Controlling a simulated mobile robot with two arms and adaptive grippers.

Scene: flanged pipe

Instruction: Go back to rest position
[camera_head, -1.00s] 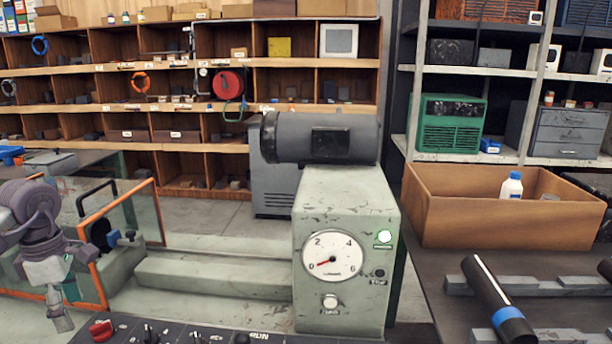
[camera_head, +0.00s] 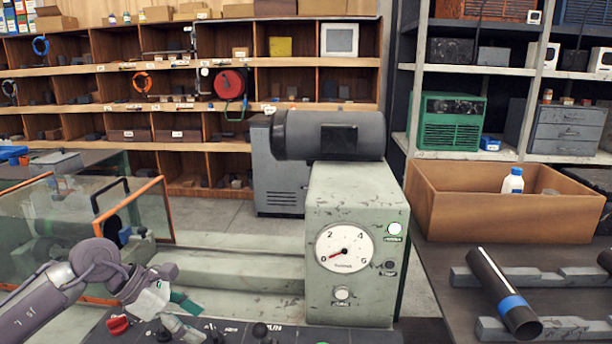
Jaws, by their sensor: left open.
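My left gripper (camera_head: 187,314) is at the lower left, just over the front control panel (camera_head: 240,333) of the grey-green machine. Its fingers are apart, with nothing seen between them. A green part shows on it. A dark pipe (camera_head: 492,280) with a blue band lies tilted across grey rests on the right-hand bench, far from the gripper. My right gripper is out of view.
Orange-edged clear guard panels (camera_head: 130,225) stand behind my left arm. A dark motor cylinder (camera_head: 330,135) is behind the gauge box. An open cardboard box (camera_head: 500,220) with a white bottle (camera_head: 513,181) sits on the right bench. Wooden shelves (camera_head: 160,105) fill the back.

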